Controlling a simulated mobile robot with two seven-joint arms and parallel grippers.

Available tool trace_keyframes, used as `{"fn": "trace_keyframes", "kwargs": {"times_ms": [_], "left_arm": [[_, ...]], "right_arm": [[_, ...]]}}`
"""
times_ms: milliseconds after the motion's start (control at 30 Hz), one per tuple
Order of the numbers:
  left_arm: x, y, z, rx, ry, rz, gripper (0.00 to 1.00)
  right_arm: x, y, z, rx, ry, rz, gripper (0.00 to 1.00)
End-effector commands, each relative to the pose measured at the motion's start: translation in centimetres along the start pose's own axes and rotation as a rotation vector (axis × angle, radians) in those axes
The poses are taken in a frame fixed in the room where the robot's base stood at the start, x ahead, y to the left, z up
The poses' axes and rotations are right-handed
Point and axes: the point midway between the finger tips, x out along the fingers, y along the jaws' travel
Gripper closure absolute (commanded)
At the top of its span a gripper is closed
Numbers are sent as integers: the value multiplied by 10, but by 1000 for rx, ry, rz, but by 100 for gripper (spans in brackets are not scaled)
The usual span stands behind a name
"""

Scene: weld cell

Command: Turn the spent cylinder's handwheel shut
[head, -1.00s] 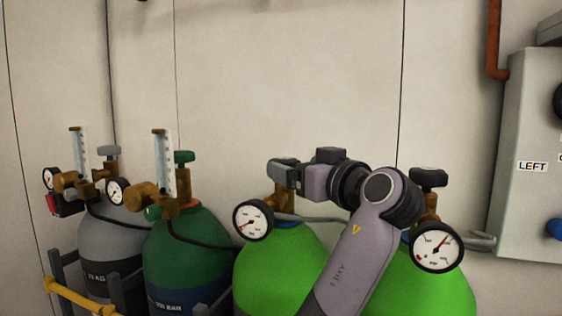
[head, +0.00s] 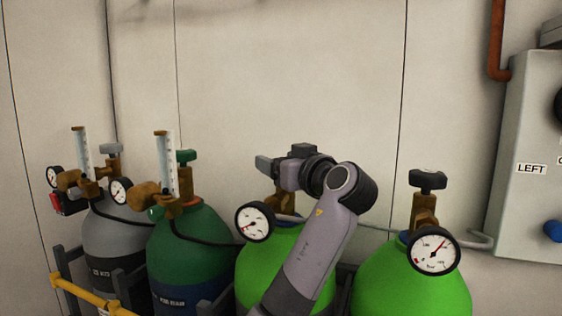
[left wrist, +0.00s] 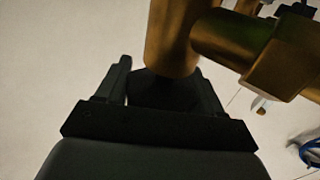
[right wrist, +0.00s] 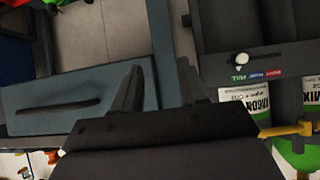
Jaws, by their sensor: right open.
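Two bright green cylinders stand at the wall. The left one (head: 262,262) has a gauge (head: 255,222) with its needle at the low end, so it looks spent; the right one's gauge (head: 433,252) needle points up to the right. The left cylinder's brass valve (head: 286,200) shows below my left gripper (head: 265,166), which hides its handwheel in the head view. In the left wrist view the dark handwheel (left wrist: 165,92) sits between my open left fingers (left wrist: 162,85), contact unclear. My right gripper (right wrist: 160,85) is open and empty, seen only in its wrist view.
A grey cylinder (head: 113,235) and a dark green one (head: 190,245) stand to the left with flow tubes. A yellow bar (head: 85,297) is in front. A grey cabinet (head: 530,200) is at the right. The right cylinder's black handwheel (head: 427,180) is clear.

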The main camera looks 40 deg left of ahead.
Motion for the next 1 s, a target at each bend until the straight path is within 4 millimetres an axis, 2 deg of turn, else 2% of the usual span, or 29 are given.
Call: {"fn": "trace_keyframes", "kwargs": {"times_ms": [33,67,467,733,1000], "left_arm": [[0,0,0,0,0,1,54],[0,0,0,0,0,1,63],[-1,1,1,-7,-1,65,63],[-2,3,0,-11,-2,248,63],[-2,7,-3,-9,-5,453,63]], "right_arm": [[0,0,0,0,-1,0,57],[0,0,0,0,-1,0,57],[4,0,6,0,-1,0,57],[10,0,14,0,-1,0,57],[7,0,10,0,-2,0,57]]}}
